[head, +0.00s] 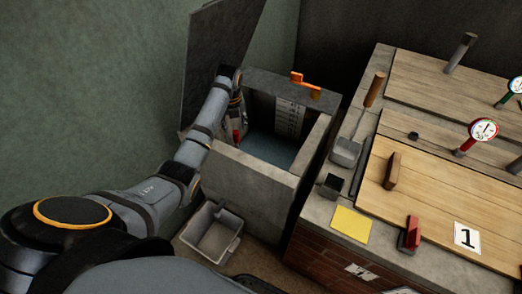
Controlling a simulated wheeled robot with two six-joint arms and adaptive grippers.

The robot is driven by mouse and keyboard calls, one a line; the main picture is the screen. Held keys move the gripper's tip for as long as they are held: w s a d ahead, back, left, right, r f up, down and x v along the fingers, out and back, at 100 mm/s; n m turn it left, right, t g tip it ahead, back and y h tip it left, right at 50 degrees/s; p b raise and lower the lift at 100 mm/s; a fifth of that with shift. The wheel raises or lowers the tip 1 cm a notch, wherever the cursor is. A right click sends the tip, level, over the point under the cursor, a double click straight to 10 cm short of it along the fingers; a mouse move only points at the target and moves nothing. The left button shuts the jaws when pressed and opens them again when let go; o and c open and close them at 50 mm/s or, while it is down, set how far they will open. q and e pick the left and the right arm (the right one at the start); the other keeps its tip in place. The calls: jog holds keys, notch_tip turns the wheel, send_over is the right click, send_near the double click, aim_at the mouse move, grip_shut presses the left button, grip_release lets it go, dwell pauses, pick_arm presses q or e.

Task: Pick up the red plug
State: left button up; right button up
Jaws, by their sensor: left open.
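A small red piece (237,135) shows inside the open stone tank, low by its left wall. It looks like the red plug, but it is partly covered and too small to make out fully. My left gripper (238,122) reaches down over the tank's left wall, right beside the red piece. Its fingers are open, though small and partly hidden by my arm. I cannot tell whether they touch the red piece. A second red object (411,233), with a dark side, stands on the counter's front edge. My right gripper is not in view.
The stone tank (247,176) has bluish water inside, a marked scale (290,117) and an orange handle (305,86). A raised dark panel (214,60) stands behind my arm. A grey bin (212,234) sits below. The counter at right holds wooden lids (447,185), gauges (483,130) and a scoop (346,152).

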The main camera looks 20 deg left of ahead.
aim_at(236, 133)
pick_arm(q)
jog(key=f, duration=0.2)
jog(key=f+b, duration=0.1)
jog(key=f, duration=0.3)
jog(key=shift+w+a, duration=0.25)
jog(key=shift+w, duration=0.15)
jog(key=f, duration=0.1)
jog(key=f+b, duration=0.1)
jog(key=w+f+b, duration=0.1)
jog(key=f, duration=0.1)
jog(key=shift+a, duration=0.25)
jog(key=shift+f, duration=0.15)
jog(key=shift+s, duration=0.1)
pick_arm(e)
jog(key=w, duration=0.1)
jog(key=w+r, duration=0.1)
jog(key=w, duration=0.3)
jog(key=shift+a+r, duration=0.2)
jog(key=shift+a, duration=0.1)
pick_arm(q)
grip_shut()
